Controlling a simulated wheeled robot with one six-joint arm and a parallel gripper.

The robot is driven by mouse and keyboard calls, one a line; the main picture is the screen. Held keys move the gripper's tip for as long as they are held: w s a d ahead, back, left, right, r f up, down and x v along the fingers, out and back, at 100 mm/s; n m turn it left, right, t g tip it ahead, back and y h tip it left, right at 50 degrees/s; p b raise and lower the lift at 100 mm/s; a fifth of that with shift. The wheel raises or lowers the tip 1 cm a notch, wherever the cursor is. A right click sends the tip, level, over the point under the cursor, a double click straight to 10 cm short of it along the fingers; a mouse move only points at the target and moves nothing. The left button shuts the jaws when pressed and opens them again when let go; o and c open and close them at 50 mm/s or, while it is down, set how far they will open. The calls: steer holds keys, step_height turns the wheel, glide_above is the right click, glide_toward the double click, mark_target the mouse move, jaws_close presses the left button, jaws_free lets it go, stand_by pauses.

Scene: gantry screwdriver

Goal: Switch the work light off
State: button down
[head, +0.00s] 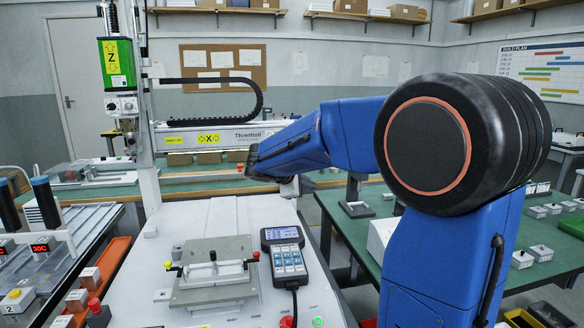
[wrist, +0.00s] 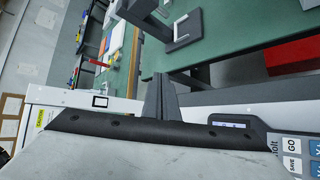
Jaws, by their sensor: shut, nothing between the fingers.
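My gripper (wrist: 160,97) shows in the wrist view, its two dark fingers together with nothing between them. They point toward a pale panel edge and the green table beyond. A small black square outline (wrist: 100,101) is on the pale strip left of the fingers; I cannot tell if it is a switch. In the head view my blue arm reaches left in front of the gantry, and its fingers cannot be made out. The gantry (head: 210,136) has a green Z unit (head: 117,64) at the left. I cannot identify the work light or its state.
A keypad pendant (head: 284,255) lies on the white machine deck (head: 245,215), beside a grey fixture (head: 215,272); the pendant also shows in the wrist view (wrist: 292,160). A green table (head: 350,220) stands right. A bench with red displays (head: 40,248) is at left.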

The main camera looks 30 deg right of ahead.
steer(key=w+d+r+n+t+h, duration=0.1)
steer(key=w+n+h, duration=0.1)
steer(key=w, duration=0.8)
steer(key=shift+w+n, duration=0.4)
steer(key=shift+n, duration=0.2)
steer(key=w+d+f, duration=0.1)
steer(key=w+d, duration=0.1)
steer(key=w, duration=0.6)
steer(key=shift+w+d, duration=0.2)
steer(key=shift+d, duration=0.05)
steer(key=shift+w+f, duration=0.15)
stand_by(1.2)
steer(key=shift+w+d, duration=0.1)
steer(key=shift+w, duration=0.15)
steer(key=shift+w+d, duration=0.1)
steer(key=shift+w, duration=0.15)
stand_by(0.7)
steer(key=shift+s, duration=0.15)
steer(key=shift+s+a, duration=0.2)
steer(key=shift+s, duration=0.35)
